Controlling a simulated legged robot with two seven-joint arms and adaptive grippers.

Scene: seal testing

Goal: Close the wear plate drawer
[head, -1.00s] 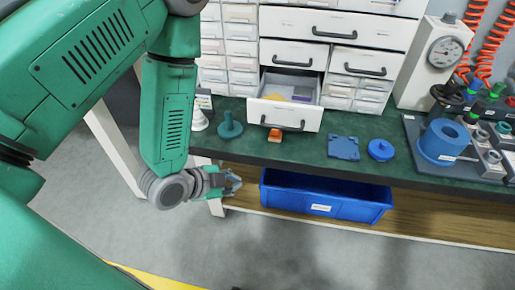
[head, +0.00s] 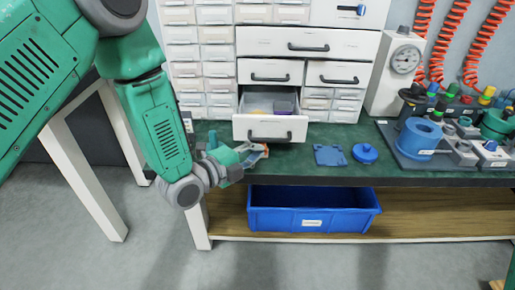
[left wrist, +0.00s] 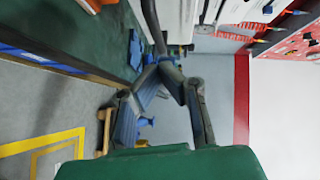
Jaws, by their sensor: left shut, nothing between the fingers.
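The open drawer (head: 268,130) is white with a dark handle and sticks out from the lower part of the cabinet. A yellow item (head: 258,112) and a dark purplish item (head: 283,107) lie inside it. I cannot read a label that names it. My left gripper (head: 264,152) is shut and empty, at the bench's front edge, just below and in front of the drawer's face. I cannot tell whether it touches anything. Its fingers (left wrist: 164,62) meet at the tips in the left wrist view. My right gripper is not in view.
A blue square plate (head: 328,155) and a blue round part (head: 365,153) lie on the green bench top to the right. A blue bin (head: 313,222) stands on the shelf below. A dial gauge (head: 405,59) and a fixture tray (head: 408,163) stand farther right.

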